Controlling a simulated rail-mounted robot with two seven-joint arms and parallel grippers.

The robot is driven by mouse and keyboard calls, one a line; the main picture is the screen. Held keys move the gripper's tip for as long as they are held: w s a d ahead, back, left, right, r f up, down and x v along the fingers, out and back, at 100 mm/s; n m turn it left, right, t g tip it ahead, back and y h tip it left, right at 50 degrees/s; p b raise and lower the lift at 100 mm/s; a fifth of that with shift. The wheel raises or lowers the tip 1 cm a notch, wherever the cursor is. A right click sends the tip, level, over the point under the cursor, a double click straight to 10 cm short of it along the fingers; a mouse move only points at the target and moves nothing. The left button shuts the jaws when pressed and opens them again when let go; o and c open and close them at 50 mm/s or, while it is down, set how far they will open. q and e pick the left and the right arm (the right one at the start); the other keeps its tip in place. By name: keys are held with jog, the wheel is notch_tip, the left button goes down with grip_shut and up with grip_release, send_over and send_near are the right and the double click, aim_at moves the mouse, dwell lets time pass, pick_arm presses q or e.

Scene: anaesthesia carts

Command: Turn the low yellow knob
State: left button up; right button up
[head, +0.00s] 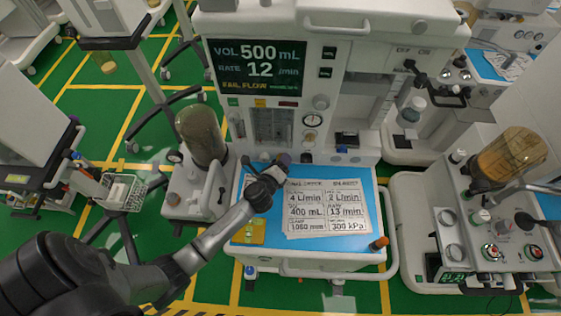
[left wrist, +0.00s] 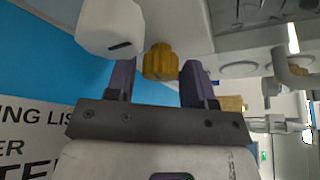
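The yellow knob (left wrist: 160,62) is ribbed and sits on the white machine front in the left wrist view. My left gripper (left wrist: 158,78) is open, with one purple finger on each side of the knob. The knob is near the fingertips, and a gap seems to show on both sides; contact cannot be told. In the head view my left gripper (head: 282,162) is at the back edge of the blue worktop, low on the machine front, and it hides this knob. My right gripper is not in view.
A white knob (left wrist: 110,28) stands close by the left finger in the wrist view. The blue worktop (head: 378,205) holds a printed sheet (head: 325,208). A dark green canister (head: 200,135) stands left of the gripper.

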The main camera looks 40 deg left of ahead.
pick_arm(q)
jog(key=c, duration=0.7)
jog(key=shift+r+p, duration=0.2)
jog(key=shift+p, duration=0.3)
jog(key=m+g+p, duration=0.1)
jog(key=m+p, duration=0.1)
jog(key=p, duration=0.1)
jog(key=m+g+y+p, duration=0.1)
jog(key=m+p, duration=0.1)
jog(key=p, duration=0.2)
jog(key=shift+d+r+g, duration=0.1)
jog(key=shift+r+g, duration=0.05)
jog(key=shift+g, duration=0.15)
jog(key=shift+m+g+y+p, duration=0.4)
jog(key=shift+m+y+p, duration=0.15)
jog(key=shift+p, duration=0.25)
jog(key=shift+m+g+y+p, duration=0.3)
jog(key=shift+m+p, duration=0.1)
jog(key=shift+m, duration=0.25)
jog(key=shift+f+m+g+y, duration=0.3)
jog(key=shift+m+g+y, duration=0.3)
jog(key=shift+m, duration=0.4)
jog(key=shift+m+y, duration=0.45)
jog(key=shift+m, duration=0.05)
